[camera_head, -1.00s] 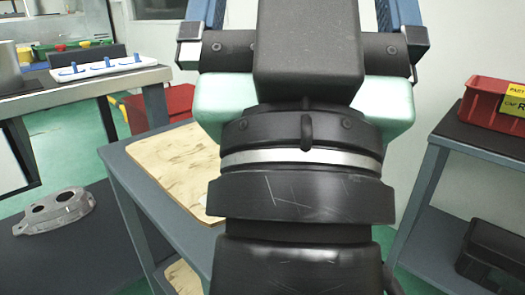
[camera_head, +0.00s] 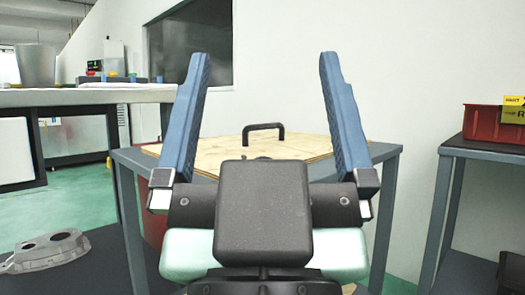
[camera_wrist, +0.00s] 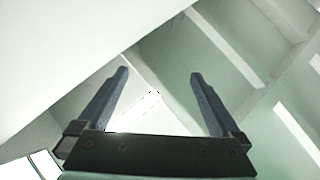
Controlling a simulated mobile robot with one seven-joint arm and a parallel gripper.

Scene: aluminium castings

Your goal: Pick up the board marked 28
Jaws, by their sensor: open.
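A flat light-wood board (camera_head: 212,154) with a black handle (camera_head: 263,127) on top lies on a grey table, beyond my gripper in the head view. No number 28 can be read on it, and its near middle is hidden behind my wrist. My gripper (camera_head: 264,62) has its two blue fingers wide apart and pointing upward, with nothing between them. In the wrist view my gripper (camera_wrist: 159,74) is also open and empty, and the board does not show there.
The grey table (camera_head: 384,152) carries the board. A grey metal casting (camera_head: 48,252) lies on a dark surface at lower left. A red bin (camera_head: 490,124) with a yellow label stands on a shelf unit at right. A workbench (camera_head: 85,97) stands at back left.

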